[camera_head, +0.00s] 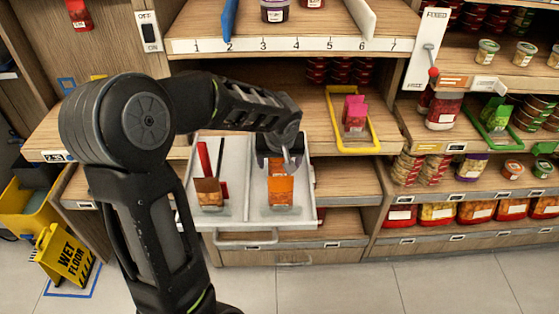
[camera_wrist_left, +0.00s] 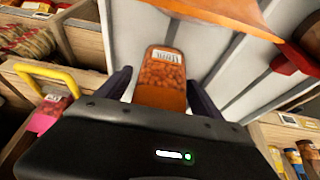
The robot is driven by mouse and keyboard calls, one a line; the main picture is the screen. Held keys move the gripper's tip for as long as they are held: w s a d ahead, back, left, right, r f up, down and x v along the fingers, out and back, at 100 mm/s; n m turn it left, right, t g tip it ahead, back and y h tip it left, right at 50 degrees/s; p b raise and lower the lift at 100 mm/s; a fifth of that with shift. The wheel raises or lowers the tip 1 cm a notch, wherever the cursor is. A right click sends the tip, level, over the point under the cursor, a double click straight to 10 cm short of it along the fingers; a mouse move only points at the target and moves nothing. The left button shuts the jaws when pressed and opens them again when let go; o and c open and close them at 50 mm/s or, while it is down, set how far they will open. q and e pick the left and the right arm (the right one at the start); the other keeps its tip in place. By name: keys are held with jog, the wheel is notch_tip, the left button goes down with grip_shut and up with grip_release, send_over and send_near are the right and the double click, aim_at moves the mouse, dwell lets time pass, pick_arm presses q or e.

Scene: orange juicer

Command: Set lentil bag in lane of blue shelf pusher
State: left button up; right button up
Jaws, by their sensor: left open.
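An orange bag with small bean-like contents (camera_head: 281,191) stands in the right part of a white tray (camera_head: 232,224); I take it as the lentil bag. It also shows in the left wrist view (camera_wrist_left: 160,80), its label too small to read surely. My left gripper (camera_head: 284,163) is open over the bag's top in the head view. In the wrist view its dark fingers (camera_wrist_left: 160,95) are on either side of the bag; contact cannot be told. The blue shelf pusher (camera_head: 229,20) is on the numbered upper shelf, near number 2. My right gripper is not in view.
A brown-topped bag (camera_head: 209,193) and a red pusher (camera_head: 204,160) are in the tray's left part. A yellow frame (camera_head: 355,149) holds a pink bag (camera_head: 355,115) to the right. Jars (camera_head: 274,11) stand on the upper shelf. A white pusher (camera_head: 360,17) is near number 6.

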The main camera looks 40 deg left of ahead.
pick_arm(q)
jog(key=shift+r, duration=0.45)
jog(key=v, duration=1.1)
jog(key=shift+d, duration=0.2)
jog(key=shift+s+r, duration=0.1)
